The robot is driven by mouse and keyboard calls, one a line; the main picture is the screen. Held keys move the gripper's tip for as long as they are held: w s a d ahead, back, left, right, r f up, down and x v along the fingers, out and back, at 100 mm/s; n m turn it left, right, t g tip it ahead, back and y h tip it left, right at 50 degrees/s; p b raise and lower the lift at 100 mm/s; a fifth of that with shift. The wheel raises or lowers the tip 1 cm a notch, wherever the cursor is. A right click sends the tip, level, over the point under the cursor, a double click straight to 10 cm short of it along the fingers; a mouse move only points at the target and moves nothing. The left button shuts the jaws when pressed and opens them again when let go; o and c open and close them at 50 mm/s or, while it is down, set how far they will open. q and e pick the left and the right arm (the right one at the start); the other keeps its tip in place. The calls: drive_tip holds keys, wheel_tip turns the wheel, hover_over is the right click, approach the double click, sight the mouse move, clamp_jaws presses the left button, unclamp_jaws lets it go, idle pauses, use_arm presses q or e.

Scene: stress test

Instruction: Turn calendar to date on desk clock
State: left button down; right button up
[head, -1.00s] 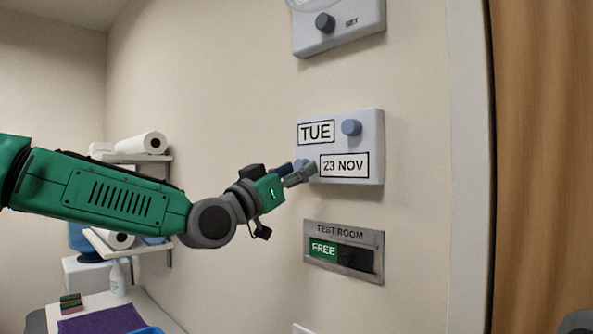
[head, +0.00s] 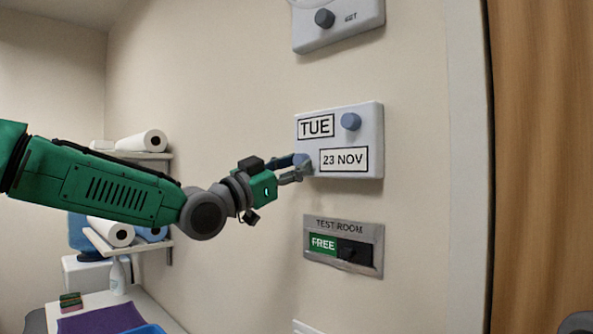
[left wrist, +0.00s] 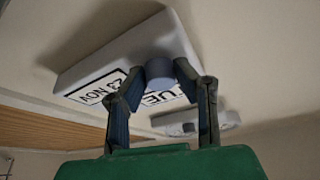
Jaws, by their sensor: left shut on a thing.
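The calendar (head: 372,145) is a pale wall box with two windows. The upper window (head: 316,126) reads TUE and the lower window (head: 344,160) reads 23 NOV. One blue-grey knob (head: 351,121) sits right of TUE. A second knob (head: 301,159) sits left of 23 NOV. My left gripper (head: 297,170) is shut on this second knob. In the left wrist view the knob (left wrist: 160,73) shows between the two fingers. A clock-like box (head: 358,30) with a dark knob is above, its face cut off by the top edge. My right gripper is not in view.
A TEST ROOM sign (head: 376,248) reading FREE, with a dark slider, is on the wall below the calendar. A wooden door (head: 545,150) is at the right. Shelves (head: 140,245) with paper rolls are at the left behind my arm.

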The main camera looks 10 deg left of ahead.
use_arm(q)
drive_tip(key=shift+w+a+r+m+g+h+p, duration=0.1)
drive_tip(key=shift+m+g+h+p, duration=0.45)
drive_tip(key=shift+m, duration=0.95)
drive_tip(key=shift+a+m+g+h, duration=0.15)
drive_tip(key=shift+m+g, duration=0.7)
drive_tip(key=shift+m, duration=0.65)
drive_tip(key=shift+d, duration=0.1)
drive_tip(key=c, duration=1.3)
unclamp_jaws()
drive_tip(key=v, duration=1.2)
drive_tip(key=shift+w, duration=0.1)
